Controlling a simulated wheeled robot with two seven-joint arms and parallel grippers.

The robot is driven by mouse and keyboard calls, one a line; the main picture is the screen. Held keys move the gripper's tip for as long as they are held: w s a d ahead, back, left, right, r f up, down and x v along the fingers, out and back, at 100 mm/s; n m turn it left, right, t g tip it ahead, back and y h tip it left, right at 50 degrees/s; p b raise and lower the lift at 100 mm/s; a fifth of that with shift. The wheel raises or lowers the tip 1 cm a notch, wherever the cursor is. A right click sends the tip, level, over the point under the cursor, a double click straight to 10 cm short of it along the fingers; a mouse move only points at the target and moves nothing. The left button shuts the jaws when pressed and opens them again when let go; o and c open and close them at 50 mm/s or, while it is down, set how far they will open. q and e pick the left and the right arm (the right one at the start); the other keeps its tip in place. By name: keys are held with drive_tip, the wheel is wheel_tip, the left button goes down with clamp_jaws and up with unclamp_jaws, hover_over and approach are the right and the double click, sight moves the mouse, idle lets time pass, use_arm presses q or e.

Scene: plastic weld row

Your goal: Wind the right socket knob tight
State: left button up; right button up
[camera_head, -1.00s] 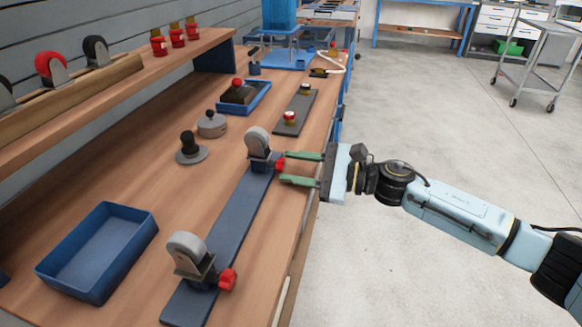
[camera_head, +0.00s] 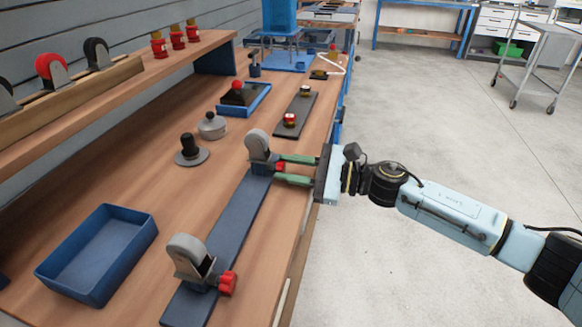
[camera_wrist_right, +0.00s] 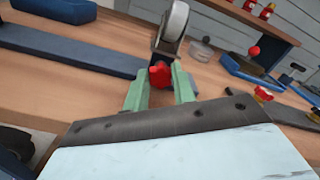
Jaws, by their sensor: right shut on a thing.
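A long dark blue plate (camera_head: 232,222) on the bench carries two sockets, each holding a grey castor wheel and each with a red knob. The far castor (camera_head: 259,147) stands upright in its socket; its red knob (camera_head: 281,167) sits between the green fingers of my right gripper (camera_head: 284,169). The wrist view shows this red knob (camera_wrist_right: 160,75) between the two fingers (camera_wrist_right: 160,88), which are shut on it. The near castor (camera_head: 189,255) has its own red knob (camera_head: 227,283), with no gripper on it. My left gripper is not in view.
An empty blue tray (camera_head: 140,240) lies at the left. A dark knobbed piece (camera_head: 191,150) and a grey lidded pot (camera_head: 212,126) stand behind the plate. A dark strip (camera_head: 297,115) with red-topped fittings lies farther off.

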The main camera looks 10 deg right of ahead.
drive_tip(key=shift+m+p, duration=0.3)
drive_tip(key=shift+m, duration=0.7)
drive_tip(key=m+p, duration=0.1)
drive_tip(key=m, duration=0.1)
drive_tip(key=shift+m, duration=0.4)
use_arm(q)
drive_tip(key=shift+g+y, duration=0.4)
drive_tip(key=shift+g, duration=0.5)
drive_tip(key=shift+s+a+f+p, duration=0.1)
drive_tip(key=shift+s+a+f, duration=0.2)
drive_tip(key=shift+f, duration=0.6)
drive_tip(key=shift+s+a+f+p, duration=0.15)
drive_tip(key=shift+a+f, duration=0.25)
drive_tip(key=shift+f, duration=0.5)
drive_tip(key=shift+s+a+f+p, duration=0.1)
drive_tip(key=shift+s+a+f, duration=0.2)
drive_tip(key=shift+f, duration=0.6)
use_arm(e)
drive_tip(key=shift+w+m, duration=0.1)
drive_tip(key=shift+m, duration=0.8)
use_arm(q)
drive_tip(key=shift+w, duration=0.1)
use_arm(e)
drive_tip(key=o, duration=0.7)
drive_tip(key=shift+d, duration=0.15)
